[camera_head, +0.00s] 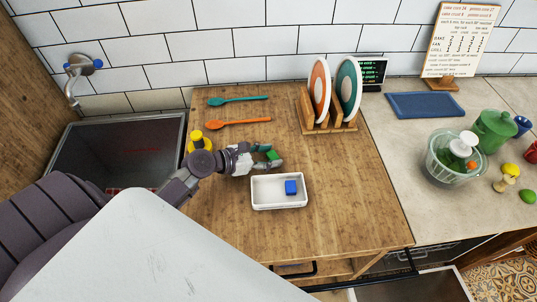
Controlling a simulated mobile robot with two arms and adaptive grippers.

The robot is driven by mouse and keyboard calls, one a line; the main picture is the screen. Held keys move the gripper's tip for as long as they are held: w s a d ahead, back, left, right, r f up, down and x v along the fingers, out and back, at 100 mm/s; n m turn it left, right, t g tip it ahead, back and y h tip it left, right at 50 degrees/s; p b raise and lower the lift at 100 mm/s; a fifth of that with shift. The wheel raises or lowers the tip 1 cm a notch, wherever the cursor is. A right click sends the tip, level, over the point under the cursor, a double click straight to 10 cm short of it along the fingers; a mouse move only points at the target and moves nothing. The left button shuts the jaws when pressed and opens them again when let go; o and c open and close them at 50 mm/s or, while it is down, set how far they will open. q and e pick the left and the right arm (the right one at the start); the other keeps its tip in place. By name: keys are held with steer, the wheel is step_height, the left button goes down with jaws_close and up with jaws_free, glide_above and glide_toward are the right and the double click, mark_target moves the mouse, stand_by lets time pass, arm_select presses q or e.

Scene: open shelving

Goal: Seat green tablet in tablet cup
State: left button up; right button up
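My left gripper (269,157) reaches over the wooden counter just above and behind the white tray. A small green tablet (273,155) sits between its fingertips, which appear closed on it and partly hide it. The white tray (256,197) lies on the counter and holds a blue tablet (291,187). I cannot clearly make out a tablet cup. My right gripper is not in view.
Behind are teal (238,100) and orange (238,122) spoons and a plate rack (331,127). A sink (90,150) is left; a glass bowl (447,172) is right. Counter right of the tray is clear.

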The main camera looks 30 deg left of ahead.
arm_select(q)
steer(key=shift+r, duration=0.1)
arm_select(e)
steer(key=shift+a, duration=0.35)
